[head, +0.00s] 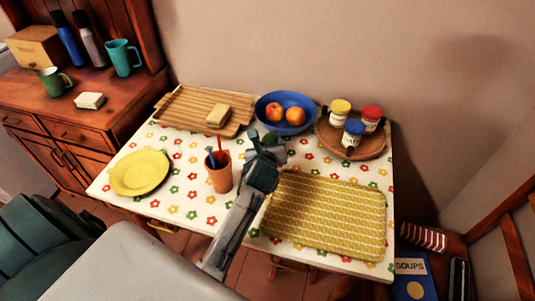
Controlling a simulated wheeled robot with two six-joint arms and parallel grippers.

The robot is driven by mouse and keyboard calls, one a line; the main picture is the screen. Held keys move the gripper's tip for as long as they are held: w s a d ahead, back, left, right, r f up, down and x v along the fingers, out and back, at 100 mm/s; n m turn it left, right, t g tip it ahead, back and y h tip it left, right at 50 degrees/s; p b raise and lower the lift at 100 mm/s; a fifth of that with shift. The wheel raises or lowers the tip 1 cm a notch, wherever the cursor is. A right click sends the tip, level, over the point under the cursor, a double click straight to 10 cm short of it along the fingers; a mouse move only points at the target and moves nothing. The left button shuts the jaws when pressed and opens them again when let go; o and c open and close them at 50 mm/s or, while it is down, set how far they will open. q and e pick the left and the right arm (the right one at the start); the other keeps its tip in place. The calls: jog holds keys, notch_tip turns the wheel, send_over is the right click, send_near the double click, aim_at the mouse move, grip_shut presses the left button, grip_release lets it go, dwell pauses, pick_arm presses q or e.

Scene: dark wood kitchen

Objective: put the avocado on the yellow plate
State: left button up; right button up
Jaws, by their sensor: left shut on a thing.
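The yellow plate (140,173) lies flat and empty at the left end of the flowered table. My left gripper (267,143) is over the middle of the table, in front of the blue bowl. It is shut on a small dark green thing, which I take to be the avocado (270,138); the fingers hide most of it. The plate is well to the left of the gripper, beyond the orange cup. My right gripper is not in view.
An orange cup (219,178) with brushes stands between gripper and plate. Behind are a slatted wooden tray (185,107), a blue bowl (267,101) of fruit and a round wooden tray (374,146) with jars.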

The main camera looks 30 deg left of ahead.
pick_arm(q)
jog(key=shift+f, duration=0.4)
notch_tip(320, 180, down, 2)
jog(key=shift+f, duration=0.65)
jog(key=o, duration=1.1)
jog(key=shift+c, duration=0.2)
jog(key=o, duration=0.3)
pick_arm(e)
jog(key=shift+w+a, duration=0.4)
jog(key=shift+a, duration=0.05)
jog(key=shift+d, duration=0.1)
